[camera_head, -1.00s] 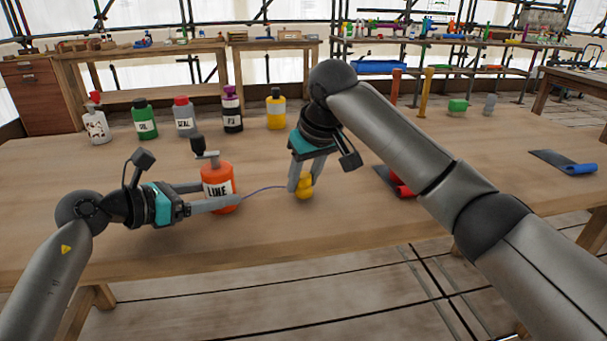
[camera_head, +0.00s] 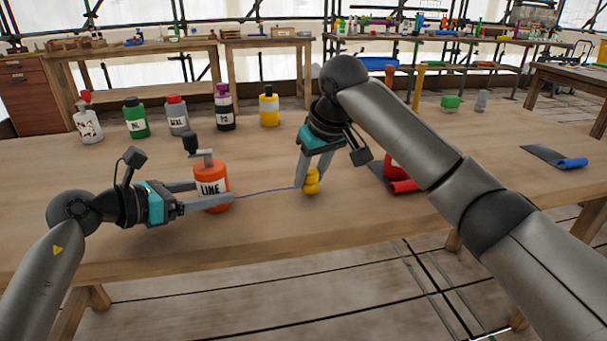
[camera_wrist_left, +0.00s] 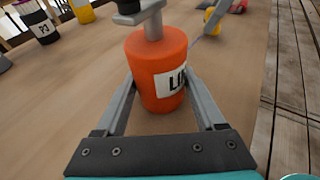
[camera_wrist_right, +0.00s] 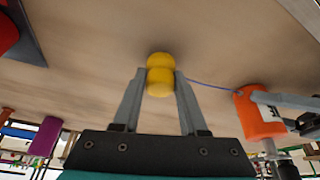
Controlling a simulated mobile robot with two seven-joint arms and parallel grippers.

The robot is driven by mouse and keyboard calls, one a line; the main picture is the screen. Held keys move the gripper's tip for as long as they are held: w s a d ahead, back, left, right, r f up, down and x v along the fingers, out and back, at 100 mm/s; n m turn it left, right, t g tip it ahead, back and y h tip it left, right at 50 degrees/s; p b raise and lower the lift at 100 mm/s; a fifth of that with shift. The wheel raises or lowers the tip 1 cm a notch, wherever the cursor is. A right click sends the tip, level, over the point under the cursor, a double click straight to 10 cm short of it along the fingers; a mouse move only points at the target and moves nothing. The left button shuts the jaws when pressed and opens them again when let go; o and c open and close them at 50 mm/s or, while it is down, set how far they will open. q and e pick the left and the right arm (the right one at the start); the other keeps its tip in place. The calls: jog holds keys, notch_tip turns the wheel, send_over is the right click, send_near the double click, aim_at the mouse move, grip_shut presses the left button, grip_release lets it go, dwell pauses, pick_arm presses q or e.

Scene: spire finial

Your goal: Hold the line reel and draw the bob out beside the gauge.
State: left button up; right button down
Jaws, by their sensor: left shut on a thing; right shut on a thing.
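The line reel is an orange bottle-like canister (camera_head: 211,187) labelled LINE with a grey and black crank on top, upright on the table. My left gripper (camera_head: 213,192) is shut around its sides; the left wrist view shows the reel (camera_wrist_left: 157,75) between both fingers. My right gripper (camera_head: 305,181) points down and is shut on the yellow two-lobed bob (camera_head: 312,181), also between the fingertips in the right wrist view (camera_wrist_right: 160,75). A thin blue-violet line (camera_head: 265,192) runs nearly straight from reel to bob. I cannot tell for sure which thing is the gauge.
A red piece (camera_head: 404,186) on a dark flat base lies right of the bob, partly behind my right arm. Several labelled bottles (camera_head: 177,116) stand along the back. A blue roll (camera_head: 572,163) lies at far right. The front of the table is clear.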

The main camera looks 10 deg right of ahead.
jog(key=shift+d, duration=5.55)
jog(key=shift+a+f, duration=0.1)
jog(key=shift+a, duration=0.15)
jog(key=shift+a+f, duration=0.1)
jog(key=shift+a, duration=0.2)
jog(key=shift+f, duration=0.35)
jog(key=shift+c, duration=1.8)
grip_release()
